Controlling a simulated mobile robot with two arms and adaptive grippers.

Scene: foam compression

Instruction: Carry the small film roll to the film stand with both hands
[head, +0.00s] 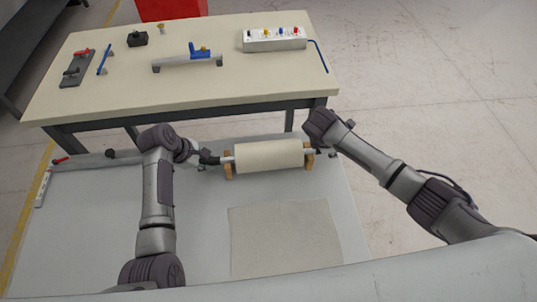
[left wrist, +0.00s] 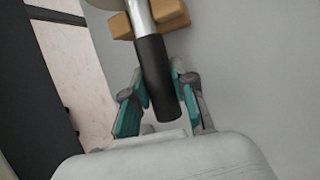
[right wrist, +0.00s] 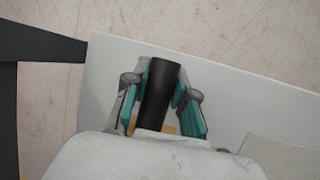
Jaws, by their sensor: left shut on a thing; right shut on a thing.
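The small film roll (head: 269,155) is a cream cylinder with a metal core, lying level across the far part of the near table in the head view. Wooden supports (head: 228,168) stand at both of its ends; I cannot tell whether the roll rests on them. My left gripper (head: 210,159) is shut on the black left core end (left wrist: 157,75). My right gripper (head: 318,153) is shut on the black right core end (right wrist: 160,88). In both wrist views the black end lies between the teal fingers. I cannot tell which thing is the film stand.
A beige-topped table (head: 180,95) stands behind, holding a power box (head: 274,39), a blue-handled tool (head: 188,60) and smaller tools. A flat cream sheet (head: 285,240) lies on the near table (head: 90,230). A grey bar (head: 95,160) with a red handle lies at left.

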